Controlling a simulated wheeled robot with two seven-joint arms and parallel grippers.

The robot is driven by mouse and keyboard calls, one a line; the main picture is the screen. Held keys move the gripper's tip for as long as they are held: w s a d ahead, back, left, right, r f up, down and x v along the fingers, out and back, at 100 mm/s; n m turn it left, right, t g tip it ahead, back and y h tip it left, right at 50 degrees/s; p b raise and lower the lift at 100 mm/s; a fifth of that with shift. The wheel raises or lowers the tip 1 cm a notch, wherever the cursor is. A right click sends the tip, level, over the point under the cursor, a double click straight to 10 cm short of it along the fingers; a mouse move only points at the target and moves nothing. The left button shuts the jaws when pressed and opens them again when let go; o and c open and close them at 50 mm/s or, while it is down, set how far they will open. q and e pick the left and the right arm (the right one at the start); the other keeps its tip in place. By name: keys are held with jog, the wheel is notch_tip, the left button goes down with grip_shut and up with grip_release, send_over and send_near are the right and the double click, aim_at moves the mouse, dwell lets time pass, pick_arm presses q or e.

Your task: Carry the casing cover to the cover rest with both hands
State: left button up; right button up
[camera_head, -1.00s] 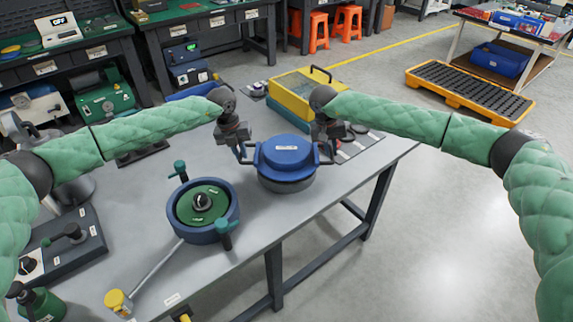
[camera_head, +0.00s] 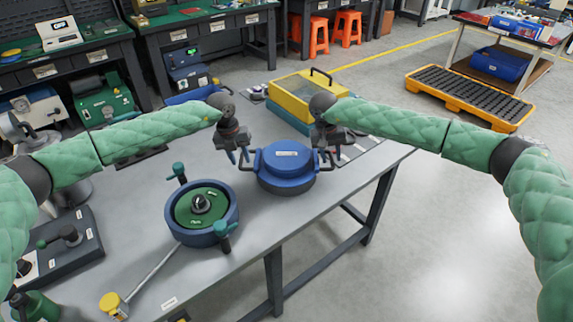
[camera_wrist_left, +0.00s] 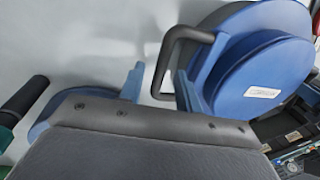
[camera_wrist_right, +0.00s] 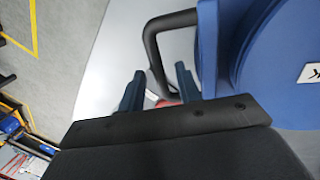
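The blue casing cover (camera_head: 286,158) sits level on a dark round support (camera_head: 287,188), apparently the cover rest, on the grey bench. It has a dark loop handle on each side and also shows in the left wrist view (camera_wrist_left: 262,70) and right wrist view (camera_wrist_right: 285,60). My left gripper (camera_head: 238,156) is open at the left handle (camera_wrist_left: 160,70), with a finger on either side. My right gripper (camera_head: 322,157) is open around the right handle (camera_wrist_right: 152,45), with visible gaps. The open blue casing (camera_head: 222,236) with a green inside stands left of the cover.
Teal-handled clamps (camera_head: 222,232) stand at the casing's rim. A yellow case (camera_head: 303,95) is behind the cover. A yellow-ended rod (camera_head: 114,303) lies at the front of the bench. The bench's right edge is close to the cover.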

jog(key=shift+a+r, duration=0.15)
jog(key=shift+r, duration=0.35)
pick_arm(q)
notch_tip(320, 180, up, 11)
jog(key=a, duration=0.2)
jog(key=shift+r, duration=0.15)
pick_arm(e)
jog(key=v, duration=1.1)
pick_arm(q)
jog(key=shift+o, duration=0.5)
jog(key=o, duration=1.4)
jog(key=shift+c, duration=0.2)
notch_tip(320, 180, up, 9)
jog(key=a+p, duration=0.1)
jog(key=shift+a+p, duration=0.35)
pick_arm(e)
jog(key=shift+v, duration=0.8)
pick_arm(q)
jog(key=shift+w, duration=0.1)
